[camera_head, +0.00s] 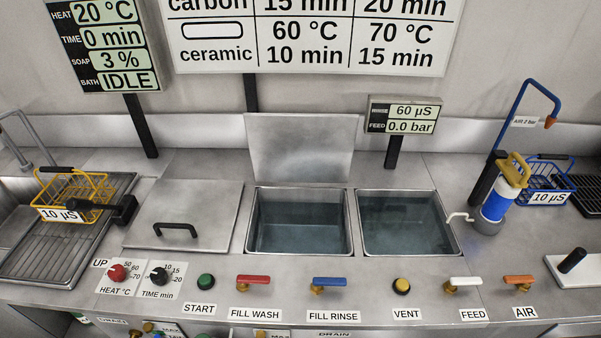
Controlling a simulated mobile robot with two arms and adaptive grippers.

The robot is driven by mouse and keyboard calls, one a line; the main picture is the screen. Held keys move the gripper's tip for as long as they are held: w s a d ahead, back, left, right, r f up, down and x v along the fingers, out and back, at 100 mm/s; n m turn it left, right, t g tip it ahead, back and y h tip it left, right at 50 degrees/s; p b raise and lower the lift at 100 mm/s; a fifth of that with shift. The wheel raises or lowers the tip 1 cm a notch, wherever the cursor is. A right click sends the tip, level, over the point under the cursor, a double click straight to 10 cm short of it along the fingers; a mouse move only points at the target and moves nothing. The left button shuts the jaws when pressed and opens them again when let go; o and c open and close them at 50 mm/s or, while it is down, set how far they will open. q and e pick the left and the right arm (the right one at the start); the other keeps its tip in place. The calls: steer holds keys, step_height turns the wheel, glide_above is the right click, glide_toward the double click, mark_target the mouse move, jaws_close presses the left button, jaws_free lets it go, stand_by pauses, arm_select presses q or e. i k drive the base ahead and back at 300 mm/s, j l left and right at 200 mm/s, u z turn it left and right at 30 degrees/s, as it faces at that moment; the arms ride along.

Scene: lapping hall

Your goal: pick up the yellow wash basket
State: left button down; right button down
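The yellow wash basket (96,186) is a wire basket at the far left. It has a black grip (57,170) on top and a white tag (62,215) reading 10 µS. It appears to stand on the ribbed drain rack (45,262). A black lever-like part with a rounded end (122,209) overlaps the basket's lower right side in the picture; I cannot tell whether they touch. Neither of my grippers is in view.
A closed lid with a black handle (177,230) lies right of the rack. Two water-filled basins, left (299,236) and right (405,232), follow. A blue basket (545,174) and blue-white cylinder (497,204) stand right. Knobs and valves (252,282) line the front.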

mark_target(50, 215)
steer(key=j+u, duration=0.2)
steer(key=u, duration=1.3)
steer(key=i, duration=0.1)
